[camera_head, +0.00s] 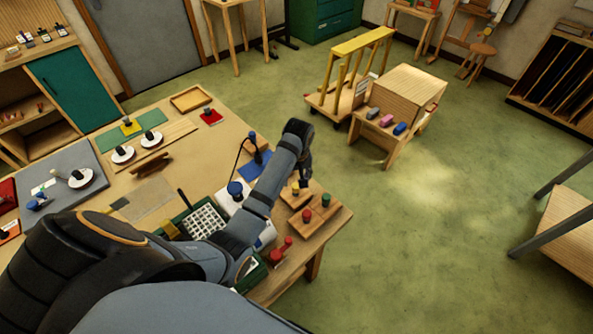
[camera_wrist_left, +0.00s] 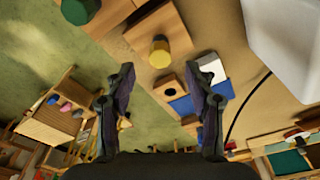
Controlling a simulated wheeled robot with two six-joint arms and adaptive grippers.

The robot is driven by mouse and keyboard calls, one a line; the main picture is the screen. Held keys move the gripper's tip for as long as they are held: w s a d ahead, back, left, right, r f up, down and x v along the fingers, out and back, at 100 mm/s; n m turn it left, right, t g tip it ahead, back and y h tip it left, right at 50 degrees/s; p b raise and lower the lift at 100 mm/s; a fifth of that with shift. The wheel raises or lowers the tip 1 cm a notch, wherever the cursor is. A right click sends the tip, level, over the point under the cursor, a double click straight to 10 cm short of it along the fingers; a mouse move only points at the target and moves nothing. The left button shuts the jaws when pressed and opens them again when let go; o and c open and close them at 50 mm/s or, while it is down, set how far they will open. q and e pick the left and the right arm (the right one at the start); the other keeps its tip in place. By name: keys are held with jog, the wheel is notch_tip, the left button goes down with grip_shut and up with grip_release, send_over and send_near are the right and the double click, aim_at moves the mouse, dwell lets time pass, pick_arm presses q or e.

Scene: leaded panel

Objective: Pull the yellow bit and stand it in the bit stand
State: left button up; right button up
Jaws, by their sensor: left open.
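The yellow bit (camera_head: 296,188) stands upright in a wooden block at the table's right end. In the left wrist view the yellow bit (camera_wrist_left: 160,50) is just beyond my fingertips, roughly centred between them. My left gripper (camera_head: 304,172) hangs above that end of the table; in the wrist view its fingers (camera_wrist_left: 161,82) are spread with nothing between them. A small wooden block with a dark hole (camera_wrist_left: 169,88) shows between the fingers, beside a blue mat; it may be the bit stand, but I cannot tell for sure. My right gripper is not in view.
A green bit (camera_head: 326,199) and a red bit (camera_head: 306,216) stand close by. A red-handled tool (camera_head: 280,250) lies nearer the front. A blue mat (camera_head: 254,165) and a thin dark cable lie left of the gripper.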

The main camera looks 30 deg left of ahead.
pick_arm(q)
notch_tip(320, 180, up, 6)
jog(key=shift+s+d+r, duration=0.2)
jog(key=shift+s+d, duration=0.05)
jog(key=shift+s, duration=0.05)
dwell(0.6)
